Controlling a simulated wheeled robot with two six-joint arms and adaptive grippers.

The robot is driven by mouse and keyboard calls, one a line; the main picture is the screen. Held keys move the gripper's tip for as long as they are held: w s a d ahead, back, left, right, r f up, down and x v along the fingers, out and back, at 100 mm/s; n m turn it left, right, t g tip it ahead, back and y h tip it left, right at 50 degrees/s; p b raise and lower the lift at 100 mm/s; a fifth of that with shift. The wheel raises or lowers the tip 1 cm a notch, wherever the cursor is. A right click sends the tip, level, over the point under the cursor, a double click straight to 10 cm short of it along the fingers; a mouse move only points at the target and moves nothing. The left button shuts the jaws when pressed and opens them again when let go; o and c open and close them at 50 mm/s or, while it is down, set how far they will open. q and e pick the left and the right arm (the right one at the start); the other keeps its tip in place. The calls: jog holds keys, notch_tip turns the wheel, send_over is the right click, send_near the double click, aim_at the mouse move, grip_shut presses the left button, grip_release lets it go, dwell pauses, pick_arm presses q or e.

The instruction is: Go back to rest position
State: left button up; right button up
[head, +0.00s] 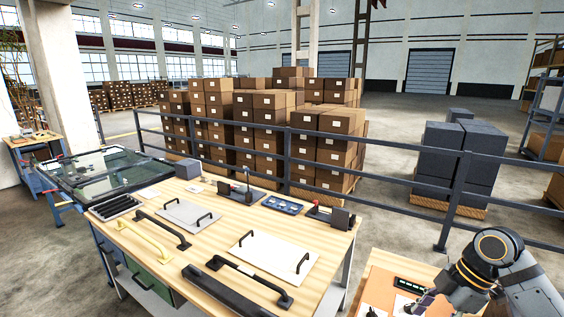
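My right arm comes in at the lower right, bent above a small wooden table (383,269). What seems to be part of my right gripper (420,303) shows low at its end, near the bottom edge. It is small and dark, and I cannot tell whether its fingers are open or shut. My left arm and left gripper are not in view.
A wooden workbench (215,262) holds white panels with black handles, a yellow bar handle (146,238), a dark bar (220,290) and small fixtures. A glass-paned frame (100,172) stands left. A railing (390,178) runs behind, before stacked boxes (270,125).

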jog(key=s+a+f+m+h, duration=0.1)
jog(key=a+f+m, duration=0.35)
jog(key=f, duration=0.65)
jog(key=s+a+f+m+t+h, duration=0.1)
jog(key=s+f+m+t+h, duration=0.15)
jog(key=s+m, duration=0.35)
jog(key=s+a+f+m+t+h, duration=0.1)
jog(key=s+a+f+m+h, duration=0.1)
jog(key=s+f+m, duration=0.3)
jog(key=s+d+f+g+b, duration=0.1)
jog(key=s+d+f+b, duration=0.15)
jog(key=f, duration=1.35)
jog(key=s+d+f+g+b, duration=0.1)
jog(key=f+b, duration=0.2)
jog(key=f, duration=1.3)
pick_arm(q)
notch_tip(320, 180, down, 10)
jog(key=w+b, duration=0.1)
jog(key=b, duration=0.3)
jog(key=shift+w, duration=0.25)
pick_arm(e)
jog(key=s+f, duration=1.7)
jog(key=f, duration=0.2)
jog(key=shift+s+d+f+m+g+y, duration=0.25)
jog(key=shift+s+d+m+g+y, duration=0.1)
jog(key=shift+d, duration=0.05)
